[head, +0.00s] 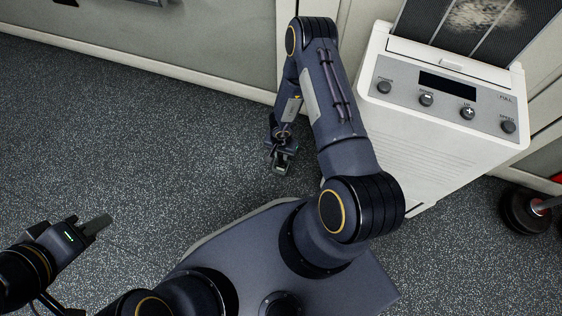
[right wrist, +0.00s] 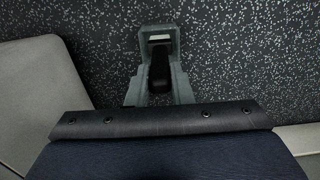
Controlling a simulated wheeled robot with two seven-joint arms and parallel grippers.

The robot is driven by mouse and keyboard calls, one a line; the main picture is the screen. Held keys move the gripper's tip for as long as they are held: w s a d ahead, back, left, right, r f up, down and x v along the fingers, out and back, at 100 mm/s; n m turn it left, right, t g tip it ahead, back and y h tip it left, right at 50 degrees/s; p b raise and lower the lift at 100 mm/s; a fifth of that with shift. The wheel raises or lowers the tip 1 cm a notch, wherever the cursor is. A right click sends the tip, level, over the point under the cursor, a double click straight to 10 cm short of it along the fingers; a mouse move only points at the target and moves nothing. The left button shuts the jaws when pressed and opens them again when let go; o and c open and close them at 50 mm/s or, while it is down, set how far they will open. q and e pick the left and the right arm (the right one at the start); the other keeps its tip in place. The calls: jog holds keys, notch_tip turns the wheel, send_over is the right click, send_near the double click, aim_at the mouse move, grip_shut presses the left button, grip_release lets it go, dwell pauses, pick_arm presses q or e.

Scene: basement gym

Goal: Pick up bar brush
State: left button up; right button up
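My right gripper (head: 281,163) points down over the speckled floor, to the left of the white cabinet. In the right wrist view its grey fingers (right wrist: 158,55) are seen from above and look slightly apart. A small dark, elongated thing with a pale patch (right wrist: 159,68) shows between them. It may be the bar brush, but I cannot tell it clearly from the gripper's own parts or see whether the fingers press on it. No other brush is visible. My left gripper (head: 97,226) is at the lower left above bare floor, with no object visible in it; its finger gap is unclear.
A white treadmill-like machine (head: 440,110) with a knobbed panel stands at the right, close to my right arm. A dumbbell (head: 526,211) lies at the far right. A wall (head: 180,45) runs along the back. The floor (head: 130,150) at left is clear.

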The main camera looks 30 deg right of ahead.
grip_shut()
jog(key=shift+r, duration=0.1)
notch_tip(320, 180, up, 10)
jog(key=p, duration=0.6)
jog(key=shift+r, duration=0.15)
jog(key=shift+r+p, duration=2.75)
jog(key=shift+p, duration=0.5)
